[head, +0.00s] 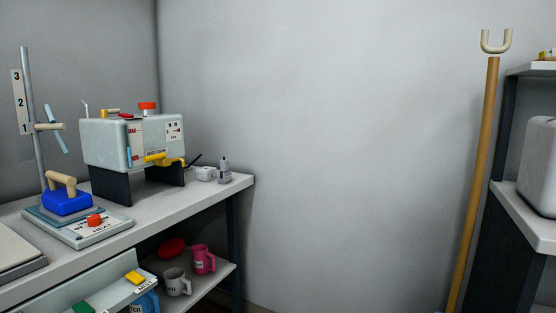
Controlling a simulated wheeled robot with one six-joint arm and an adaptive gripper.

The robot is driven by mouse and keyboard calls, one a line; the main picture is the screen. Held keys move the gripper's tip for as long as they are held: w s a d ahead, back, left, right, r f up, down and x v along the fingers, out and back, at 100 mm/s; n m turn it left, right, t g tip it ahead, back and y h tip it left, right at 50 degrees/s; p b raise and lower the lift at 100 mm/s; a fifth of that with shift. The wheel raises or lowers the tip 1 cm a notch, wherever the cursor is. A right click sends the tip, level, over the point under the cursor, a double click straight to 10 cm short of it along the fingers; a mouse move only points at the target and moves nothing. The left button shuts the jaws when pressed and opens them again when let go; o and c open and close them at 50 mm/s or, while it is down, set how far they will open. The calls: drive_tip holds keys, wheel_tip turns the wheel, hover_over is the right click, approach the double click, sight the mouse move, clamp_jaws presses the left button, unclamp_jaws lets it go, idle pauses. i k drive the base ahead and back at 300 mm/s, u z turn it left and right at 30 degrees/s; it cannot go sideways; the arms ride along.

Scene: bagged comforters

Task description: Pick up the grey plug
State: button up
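A small grey upright object that looks like the grey plug (224,174) stands at the right end of the white workbench top (150,213), close to the wall. A whitish block (205,174) sits just left of it; at this size I cannot tell what it is. A thin black piece sticks up behind that block. My gripper is not in view.
A pale machine (104,143) on dark supports stands left of the plug. A blue-based device (68,202) is further left. Mugs (202,260) sit on the lower shelf. A wooden pole (477,180) and shelving (522,213) stand at the right.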

sight(224, 163)
drive_tip(key=z, duration=0.15)
drive_tip(key=i, duration=1)
drive_tip(key=u, duration=0.85)
drive_tip(key=i, duration=0.85)
drive_tip(key=u, duration=0.75)
